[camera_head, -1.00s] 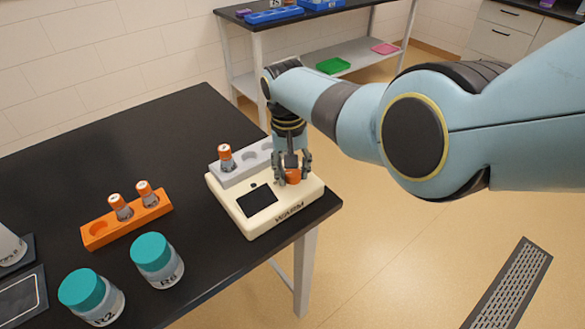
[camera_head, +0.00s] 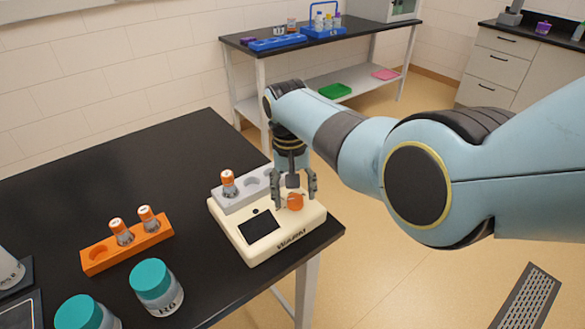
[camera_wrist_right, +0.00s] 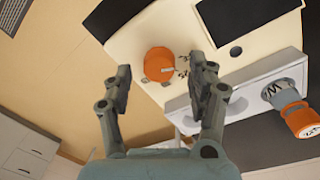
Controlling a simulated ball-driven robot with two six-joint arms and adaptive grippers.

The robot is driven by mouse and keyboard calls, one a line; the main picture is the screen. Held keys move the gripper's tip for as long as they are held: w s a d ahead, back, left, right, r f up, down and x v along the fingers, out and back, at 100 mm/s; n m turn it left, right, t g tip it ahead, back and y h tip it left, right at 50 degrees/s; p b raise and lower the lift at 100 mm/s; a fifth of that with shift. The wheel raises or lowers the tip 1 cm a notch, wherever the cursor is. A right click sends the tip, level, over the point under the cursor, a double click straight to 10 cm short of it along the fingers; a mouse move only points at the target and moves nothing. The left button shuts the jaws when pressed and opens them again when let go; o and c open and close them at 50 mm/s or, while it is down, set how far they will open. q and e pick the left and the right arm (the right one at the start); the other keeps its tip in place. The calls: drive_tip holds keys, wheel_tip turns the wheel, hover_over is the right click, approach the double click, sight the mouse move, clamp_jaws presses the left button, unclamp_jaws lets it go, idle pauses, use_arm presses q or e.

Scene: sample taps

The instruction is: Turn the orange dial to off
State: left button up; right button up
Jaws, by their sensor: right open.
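The orange dial (camera_head: 295,201) sits on the top face of the cream warmer (camera_head: 262,252), at its right end. It also shows in the right wrist view (camera_wrist_right: 159,64), round and with a small light mark on it. My right gripper (camera_head: 295,199) is open above the dial. In the right wrist view its two fingers (camera_wrist_right: 163,75) stand apart on either side of the dial, with clear gaps, and do not appear to touch it. Small dark marks beside the dial are too small to read. My left gripper is not in view.
A grey rack (camera_head: 242,194) on the warmer holds one orange-capped vial (camera_head: 228,183). An orange rack (camera_head: 100,258) with two vials and teal-lidded jars (camera_head: 157,287) stand to the left on the black table (camera_head: 130,175). The warmer is near the table's right edge.

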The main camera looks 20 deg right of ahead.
sight(291, 199)
wheel_tip(291, 199, up, 10)
drive_tip(key=shift+a+r, duration=0.2)
drive_tip(key=shift+a, duration=0.1)
